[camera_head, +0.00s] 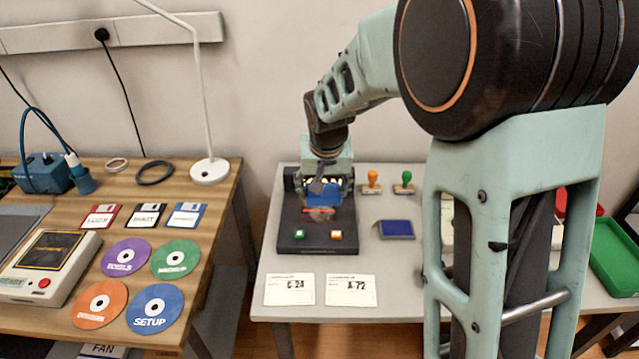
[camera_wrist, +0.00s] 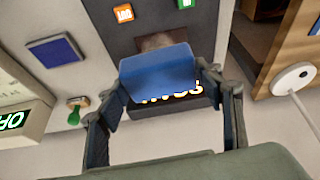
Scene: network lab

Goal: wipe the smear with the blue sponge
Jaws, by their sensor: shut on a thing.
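The blue sponge (camera_wrist: 158,72) is held between the two fingers of my gripper (camera_wrist: 160,80). In the head view the sponge (camera_head: 325,194) is over the dark console (camera_head: 290,240), below my gripper (camera_head: 324,184). The brownish smear (camera_wrist: 156,42) lies on the console's dark face, just beyond the sponge's edge in the wrist view. The sponge hides part of that face. I cannot tell whether the sponge touches the surface.
The console has a green button (camera_head: 299,235) and an orange button (camera_head: 336,235). Orange (camera_head: 372,179) and green (camera_head: 406,178) stamps and a blue ink pad (camera_head: 396,229) stand to its right. Two cards (camera_head: 290,290) lie in front. A wooden desk (camera_head: 225,215) is on the left.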

